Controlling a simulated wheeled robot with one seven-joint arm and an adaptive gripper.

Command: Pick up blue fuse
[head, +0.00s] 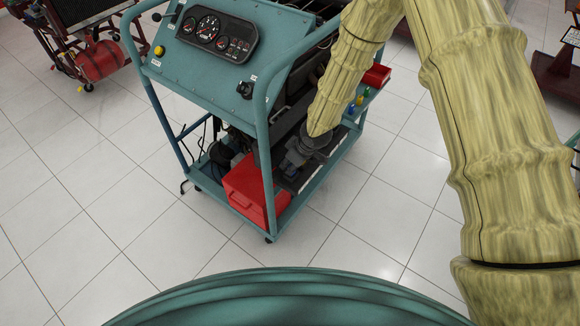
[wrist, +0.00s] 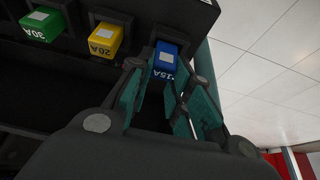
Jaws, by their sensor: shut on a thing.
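The blue fuse (wrist: 165,60), marked 15A, is at the right end of a row on a dark holder in the wrist view. It also shows as a small blue spot (head: 351,108) on the trainer's right side in the head view. My gripper (wrist: 165,78) has its teal-padded fingers on either side of the fuse and is shut on it. The fuse is still in line with its neighbours; I cannot tell whether it is seated. The fingers partly hide its lower part. In the head view my gripper is at the end of the pale arm, low against the trainer.
A yellow 20A fuse (wrist: 105,40) and a green 30A fuse (wrist: 42,24) sit to the left in the row. The teal trainer frame (head: 265,160) carries a gauge panel (head: 215,32) and a red box (head: 248,190).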

